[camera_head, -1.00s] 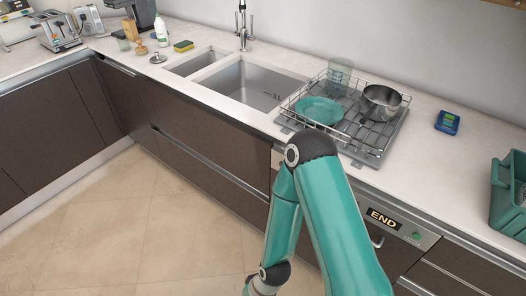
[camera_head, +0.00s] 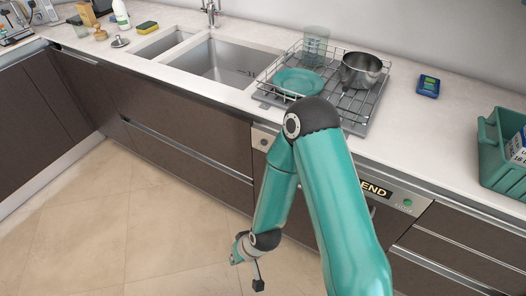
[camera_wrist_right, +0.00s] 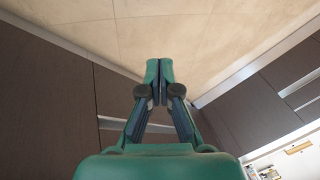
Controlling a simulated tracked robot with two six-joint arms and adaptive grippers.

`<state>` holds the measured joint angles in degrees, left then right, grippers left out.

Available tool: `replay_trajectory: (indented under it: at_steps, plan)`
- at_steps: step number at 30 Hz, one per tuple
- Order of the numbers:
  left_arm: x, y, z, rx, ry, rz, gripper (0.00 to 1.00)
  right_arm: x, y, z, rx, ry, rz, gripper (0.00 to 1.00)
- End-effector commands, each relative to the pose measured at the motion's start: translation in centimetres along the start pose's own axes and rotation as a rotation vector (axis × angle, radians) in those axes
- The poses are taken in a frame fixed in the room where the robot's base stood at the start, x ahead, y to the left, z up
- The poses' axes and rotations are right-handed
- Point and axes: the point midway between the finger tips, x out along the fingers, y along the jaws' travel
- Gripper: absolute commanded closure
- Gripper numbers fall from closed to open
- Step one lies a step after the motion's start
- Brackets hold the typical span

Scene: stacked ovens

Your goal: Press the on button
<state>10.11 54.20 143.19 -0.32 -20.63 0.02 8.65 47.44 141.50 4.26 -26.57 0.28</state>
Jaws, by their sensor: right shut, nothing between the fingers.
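The dishwasher panel (camera_head: 395,194) is set under the counter edge in the head view. It has a dark display reading END (camera_head: 375,189), partly covered by my right arm. A small round green button (camera_head: 407,203) sits to the right of the display. My right gripper (camera_head: 236,261) hangs low at the left of my forearm, over the floor and well left of the button. In the right wrist view the fingertips (camera_wrist_right: 160,66) meet, with nothing between them. The button does not show there. My left gripper is in neither view.
A wire dish rack (camera_head: 368,118) with a teal plate (camera_head: 298,82), a glass and a metal pot (camera_head: 361,70) stands on the counter. A blue device (camera_head: 428,86) and a green crate (camera_head: 499,150) stand to its right. Open floor (camera_head: 90,220) lies at lower left.

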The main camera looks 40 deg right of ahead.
Motion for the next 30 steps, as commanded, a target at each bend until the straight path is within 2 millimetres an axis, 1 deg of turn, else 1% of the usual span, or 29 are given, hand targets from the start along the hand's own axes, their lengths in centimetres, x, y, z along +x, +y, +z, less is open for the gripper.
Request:
replay_trajectory:
  at_steps: [1,2,3,5,6,8,9,11,12,13,15,18,21,25,30]
  plan:
    - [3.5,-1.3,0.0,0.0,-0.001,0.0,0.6,2.4,0.9,-2.2,0.015,0.091,0.002,1.0]
    - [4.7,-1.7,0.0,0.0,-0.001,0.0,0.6,2.8,1.1,-3.8,0.029,0.148,0.005,1.0]
    - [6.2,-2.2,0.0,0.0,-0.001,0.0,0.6,3.2,1.5,-5.9,0.047,0.227,0.007,1.0]
    - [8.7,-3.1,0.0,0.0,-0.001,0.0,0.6,3.3,2.0,-9.2,0.078,0.351,0.008,1.0]
    - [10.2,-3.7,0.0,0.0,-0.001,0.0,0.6,3.1,2.4,-11.3,0.1,0.436,0.008,1.0]
    - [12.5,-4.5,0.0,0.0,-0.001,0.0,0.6,2.5,2.9,-14.1,0.134,0.56,0.005,1.0]
    - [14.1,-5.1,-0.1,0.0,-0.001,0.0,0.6,1.9,3.3,-15.9,0.159,0.643,0.002,1.0]
    - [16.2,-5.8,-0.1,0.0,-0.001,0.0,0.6,0.6,3.9,-18.2,0.197,0.762,-0.005,1.0]
    - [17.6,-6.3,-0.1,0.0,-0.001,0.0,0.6,-0.4,4.3,-19.5,0.222,0.837,-0.01,1.0]
    - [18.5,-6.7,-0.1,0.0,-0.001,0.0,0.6,-1.1,4.6,-20.3,0.242,0.891,-0.014,1.0]
    - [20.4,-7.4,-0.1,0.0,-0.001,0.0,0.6,-3.0,5.3,-21.8,0.284,1.002,-0.024,1.0]
    - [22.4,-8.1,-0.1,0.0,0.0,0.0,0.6,-5.5,6.2,-23.1,0.336,1.128,-0.037,1.0]
    - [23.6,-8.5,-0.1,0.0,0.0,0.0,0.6,-7.4,6.9,-23.8,0.374,1.212,-0.046,1.0]
    - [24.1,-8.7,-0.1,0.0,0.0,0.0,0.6,-8.8,7.2,-24.1,0.398,1.264,-0.052,1.0]
    - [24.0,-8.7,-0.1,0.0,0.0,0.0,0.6,-9.2,7.2,-24.2,0.403,1.271,-0.052,1.0]
